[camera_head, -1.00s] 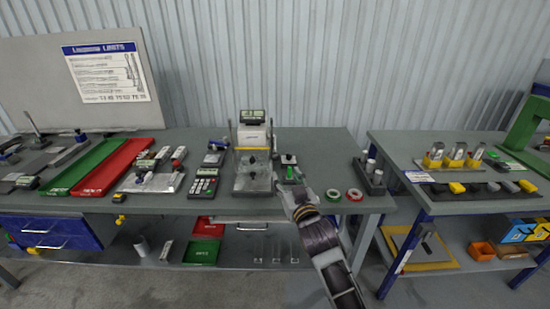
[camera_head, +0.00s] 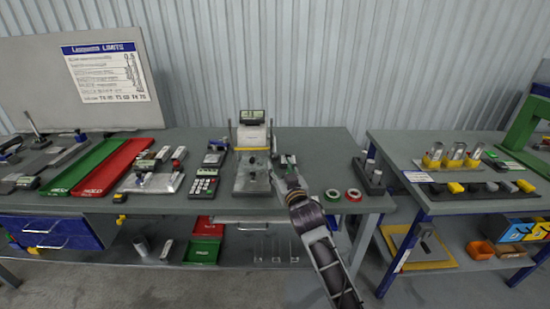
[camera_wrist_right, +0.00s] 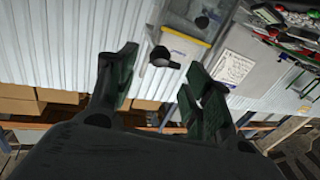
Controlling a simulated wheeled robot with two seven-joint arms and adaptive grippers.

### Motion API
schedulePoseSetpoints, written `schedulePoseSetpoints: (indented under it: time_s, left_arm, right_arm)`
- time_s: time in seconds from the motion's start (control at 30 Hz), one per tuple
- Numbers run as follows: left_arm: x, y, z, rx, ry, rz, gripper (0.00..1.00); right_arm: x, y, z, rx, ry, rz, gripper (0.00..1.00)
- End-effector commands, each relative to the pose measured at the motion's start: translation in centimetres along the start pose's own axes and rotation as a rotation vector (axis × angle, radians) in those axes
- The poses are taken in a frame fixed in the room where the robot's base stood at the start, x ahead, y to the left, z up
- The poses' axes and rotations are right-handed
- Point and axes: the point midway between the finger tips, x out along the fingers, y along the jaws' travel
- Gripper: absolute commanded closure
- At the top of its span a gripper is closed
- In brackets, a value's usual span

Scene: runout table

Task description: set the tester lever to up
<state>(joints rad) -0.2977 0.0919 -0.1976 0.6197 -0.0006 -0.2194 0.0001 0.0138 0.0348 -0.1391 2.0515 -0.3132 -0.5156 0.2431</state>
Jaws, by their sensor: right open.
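The tester (camera_head: 252,138) stands at the middle of the table, with a display on top, a yellow band and a grey base plate (camera_head: 250,188). My right gripper (camera_head: 281,168) is at the right side of the tester, over the table. In the right wrist view my right gripper (camera_wrist_right: 160,85) is open, its two dark fingers spread apart. A black knob (camera_wrist_right: 161,57), which looks like the lever's end, shows between and beyond the fingertips, in front of the tester (camera_wrist_right: 183,45). I cannot tell the lever's setting. My left gripper is not in view.
A small device (camera_head: 289,161) is partly hidden behind my right gripper. Red tape (camera_head: 354,195) and green tape (camera_head: 333,194) rolls lie to its right. A calculator-like keypad (camera_head: 203,184) and red and green trays (camera_head: 108,172) are to the left.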

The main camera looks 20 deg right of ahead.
Motion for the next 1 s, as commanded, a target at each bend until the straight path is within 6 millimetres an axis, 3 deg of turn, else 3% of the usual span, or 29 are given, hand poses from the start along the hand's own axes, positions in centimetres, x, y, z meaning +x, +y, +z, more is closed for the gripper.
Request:
schedulePoseSetpoints:
  time_s: [0.3, 0.7, 1.0]
  left_arm:
    - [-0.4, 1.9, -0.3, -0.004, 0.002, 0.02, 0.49]
    - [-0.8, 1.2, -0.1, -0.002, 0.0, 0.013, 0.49]
    - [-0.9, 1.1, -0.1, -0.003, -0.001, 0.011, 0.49]
  right_arm:
    - [2.8, 0.0, -0.1, 0.001, 0.0, 0.0, 0.49]
    - [6.3, 0.0, 0.0, 0.0, 0.0, 0.0, 0.49]
    - [7.6, 0.0, 0.0, 0.001, -0.001, 0.0, 0.49]
